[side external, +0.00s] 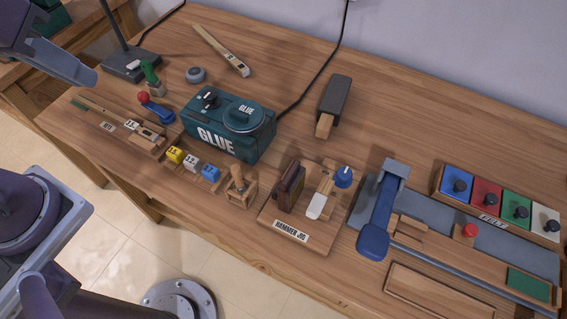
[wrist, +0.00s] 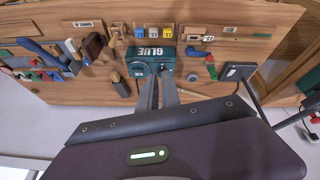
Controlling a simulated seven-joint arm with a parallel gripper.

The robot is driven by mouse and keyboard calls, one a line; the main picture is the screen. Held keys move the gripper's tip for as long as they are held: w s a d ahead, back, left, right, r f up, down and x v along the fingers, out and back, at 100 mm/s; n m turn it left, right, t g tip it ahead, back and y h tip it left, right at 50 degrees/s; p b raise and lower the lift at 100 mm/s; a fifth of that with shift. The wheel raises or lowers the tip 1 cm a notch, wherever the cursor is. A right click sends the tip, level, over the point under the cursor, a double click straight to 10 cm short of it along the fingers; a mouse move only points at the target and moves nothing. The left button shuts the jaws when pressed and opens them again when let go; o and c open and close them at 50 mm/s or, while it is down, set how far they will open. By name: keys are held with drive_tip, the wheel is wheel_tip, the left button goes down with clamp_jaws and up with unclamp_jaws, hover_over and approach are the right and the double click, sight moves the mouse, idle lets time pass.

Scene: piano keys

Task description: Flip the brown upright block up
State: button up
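The brown upright block (side external: 291,187) is a dark brown block standing on the wooden hammer jig board (side external: 267,215). In the wrist view, the brown block (wrist: 96,45) shows at the upper left, with the jig board (wrist: 89,24) around it. My gripper (wrist: 160,76) is in the lower middle of the wrist view, its two fingers close together and reaching toward the glue box. It is well away from the brown block, with nothing visible held. Whether the fingers are slightly parted or shut is unclear.
A green glue box (side external: 228,126) stands left of the jig, with a small wooden holder (side external: 239,190) between. A blue-handled lever (side external: 379,215) lies right of the jig. A dark block with a wooden end (side external: 334,103) lies behind. The table's back right is clear.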

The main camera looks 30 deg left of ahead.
sight(286, 185)
drive_tip(key=w+d+f+n+g, duration=0.1)
drive_tip(key=w+d+f+n, duration=0.1)
drive_tip(key=w+d+f+n+g+h, duration=0.1)
drive_tip(key=w+d+f+n, duration=0.1)
drive_tip(key=w+d+n, duration=0.1)
drive_tip(key=w+d+f+n, duration=0.2)
drive_tip(key=w+n, duration=0.1)
drive_tip(key=shift+w+d+f+g+h, duration=0.1)
drive_tip(key=shift+d+g+h, duration=0.15)
drive_tip(key=shift+g+h, duration=0.15)
clamp_jaws()
drive_tip(key=w+d+f+n+g+h, duration=0.2)
drive_tip(key=w+d+f+n, duration=0.1)
drive_tip(key=d+f+n, duration=0.2)
drive_tip(key=shift+w+d+f+n, duration=0.3)
drive_tip(key=shift+d+n, duration=0.65)
drive_tip(key=shift+n, duration=0.25)
drive_tip(key=d+f, duration=0.7)
drive_tip(key=f, duration=0.2)
drive_tip(key=shift+d+f, duration=0.15)
drive_tip(key=shift+d, duration=0.2)
